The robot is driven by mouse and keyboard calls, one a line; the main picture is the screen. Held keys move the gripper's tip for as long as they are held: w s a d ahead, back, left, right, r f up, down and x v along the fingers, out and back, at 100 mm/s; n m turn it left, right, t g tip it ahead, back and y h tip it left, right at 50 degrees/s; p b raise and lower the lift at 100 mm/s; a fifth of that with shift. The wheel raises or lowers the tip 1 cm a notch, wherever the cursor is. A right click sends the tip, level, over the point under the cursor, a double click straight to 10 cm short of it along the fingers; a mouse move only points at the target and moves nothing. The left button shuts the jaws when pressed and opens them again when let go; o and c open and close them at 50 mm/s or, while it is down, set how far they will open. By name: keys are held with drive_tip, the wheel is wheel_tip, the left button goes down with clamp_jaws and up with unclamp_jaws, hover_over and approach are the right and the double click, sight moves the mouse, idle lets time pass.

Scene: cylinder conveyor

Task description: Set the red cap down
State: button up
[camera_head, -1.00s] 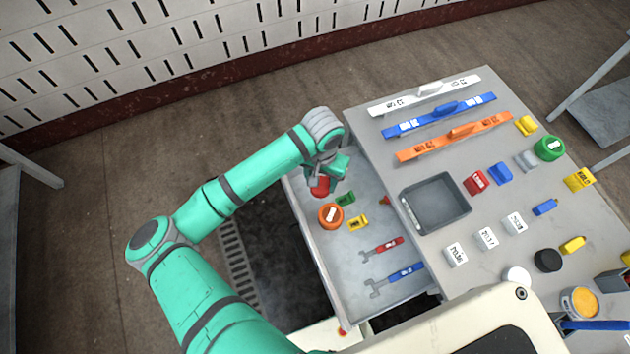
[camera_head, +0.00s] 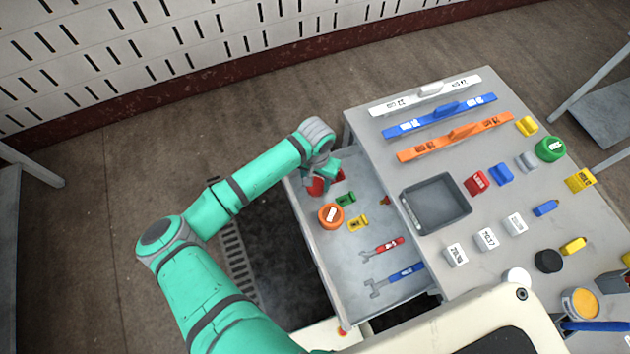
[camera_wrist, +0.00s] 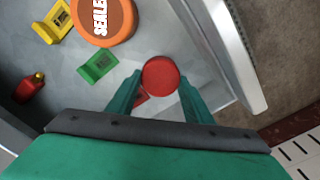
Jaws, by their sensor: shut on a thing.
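The red cap (camera_wrist: 161,76) is round and sits between the two fingers of my gripper (camera_wrist: 158,92) in the wrist view. My gripper is shut on it, with a finger on each side. In the head view my gripper (camera_head: 322,184) is low over the far left corner of the open grey drawer (camera_head: 345,262), and the red cap (camera_head: 316,187) shows partly under it. I cannot tell whether the cap touches the drawer floor. A small red piece (camera_wrist: 141,98) shows behind the left finger.
An orange round cap (camera_head: 330,216), a green clip (camera_head: 345,198) and a yellow clip (camera_head: 358,223) lie close by in the drawer. A red wrench (camera_head: 384,249) and a blue wrench (camera_head: 398,278) lie nearer. The drawer wall (camera_wrist: 222,55) is close on the right in the wrist view.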

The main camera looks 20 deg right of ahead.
sight(316, 184)
drive_tip(key=shift+f, duration=0.1)
drive_tip(key=o, duration=1)
wheel_tip(316, 184, up, 12)
drive_tip(key=shift+r, duration=0.15)
